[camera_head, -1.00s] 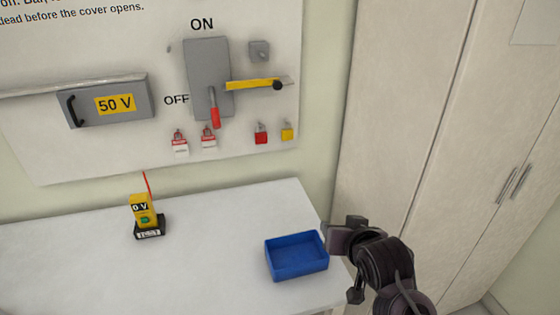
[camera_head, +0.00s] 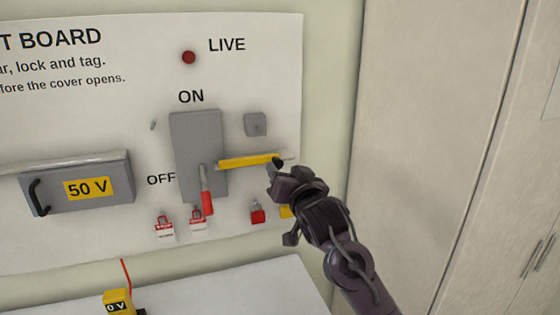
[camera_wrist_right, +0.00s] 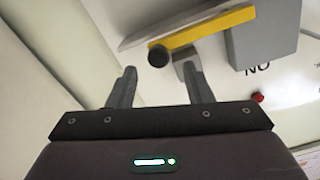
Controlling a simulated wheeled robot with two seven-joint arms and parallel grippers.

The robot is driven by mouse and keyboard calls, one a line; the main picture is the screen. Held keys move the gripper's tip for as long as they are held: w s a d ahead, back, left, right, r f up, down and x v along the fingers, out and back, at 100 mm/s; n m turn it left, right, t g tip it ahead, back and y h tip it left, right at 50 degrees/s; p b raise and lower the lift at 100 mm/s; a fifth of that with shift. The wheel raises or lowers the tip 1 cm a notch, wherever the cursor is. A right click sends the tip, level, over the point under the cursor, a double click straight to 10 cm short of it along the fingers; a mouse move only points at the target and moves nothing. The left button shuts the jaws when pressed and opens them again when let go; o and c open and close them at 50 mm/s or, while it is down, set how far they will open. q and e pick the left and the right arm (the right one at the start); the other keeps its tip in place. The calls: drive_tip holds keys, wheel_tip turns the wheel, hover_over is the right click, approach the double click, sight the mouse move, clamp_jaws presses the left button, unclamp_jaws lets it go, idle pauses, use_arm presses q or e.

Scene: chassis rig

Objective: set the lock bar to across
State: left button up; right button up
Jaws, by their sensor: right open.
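The yellow lock bar (camera_head: 245,161) lies roughly level on the board, its left end at the grey switch plate (camera_head: 188,140). A black knob (camera_head: 277,161) sits at its right end. The bar (camera_wrist_right: 205,30) and knob (camera_wrist_right: 158,56) also show in the right wrist view. My right gripper (camera_head: 281,173) is open and empty, just below and in front of the knob. In the wrist view its two fingers (camera_wrist_right: 160,80) straddle the knob's line, with the knob past the tips; contact cannot be told. My left gripper is out of view.
The red switch handle (camera_head: 206,195) points down, beside OFF. Red padlocks (camera_head: 257,214) and tags hang below. A grey block (camera_head: 255,124) is above the bar. A 50 V box (camera_head: 78,185) is at left, a white table (camera_head: 230,290) below, and a cabinet (camera_head: 430,130) at right.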

sight(279, 165)
drive_tip(key=x, duration=0.3)
drive_tip(key=shift+f+p, duration=0.1)
drive_tip(key=shift+p, duration=0.2)
drive_tip(key=shift+w+a, duration=0.1)
drive_tip(key=shift+w, duration=0.25)
drive_tip(key=shift+f, duration=0.1)
drive_tip(key=c, duration=0.5)
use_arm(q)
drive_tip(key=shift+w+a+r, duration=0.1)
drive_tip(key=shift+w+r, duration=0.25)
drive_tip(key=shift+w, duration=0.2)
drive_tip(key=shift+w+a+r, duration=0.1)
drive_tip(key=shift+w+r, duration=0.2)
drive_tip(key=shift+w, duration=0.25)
use_arm(e)
clamp_jaws()
